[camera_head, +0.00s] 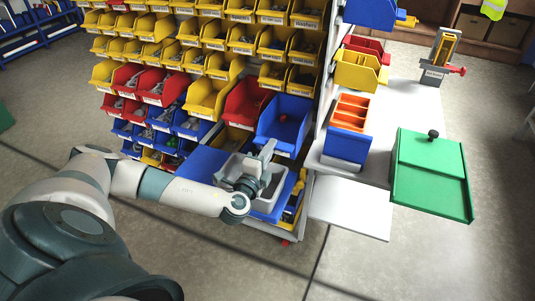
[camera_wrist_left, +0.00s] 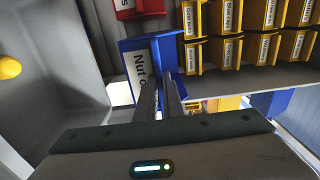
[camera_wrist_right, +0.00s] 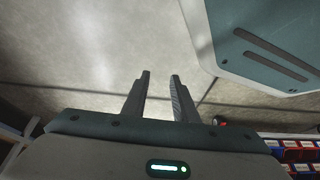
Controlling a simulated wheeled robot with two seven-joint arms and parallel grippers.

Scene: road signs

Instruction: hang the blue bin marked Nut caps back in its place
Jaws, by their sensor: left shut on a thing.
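The blue bin marked Nut caps (camera_wrist_left: 144,68) shows in the left wrist view, its white label partly hidden by a finger. My left gripper (camera_wrist_left: 164,95) is shut on its front wall. In the head view the blue bin (camera_head: 285,112) is at the right end of the rack, beside a large red bin, with a small red thing inside. My left gripper (camera_head: 267,150) is at its near front edge. I cannot tell whether the bin's back is on the rail. My right gripper (camera_wrist_right: 160,80) is open and empty above the floor.
Rows of yellow, red and blue bins fill the rack; the large red bin (camera_head: 246,100) is a close neighbour. A grey tray (camera_head: 272,190) is below my left gripper. At right are a white table (camera_head: 414,104), an orange organizer (camera_head: 351,109) and a green box (camera_head: 430,180).

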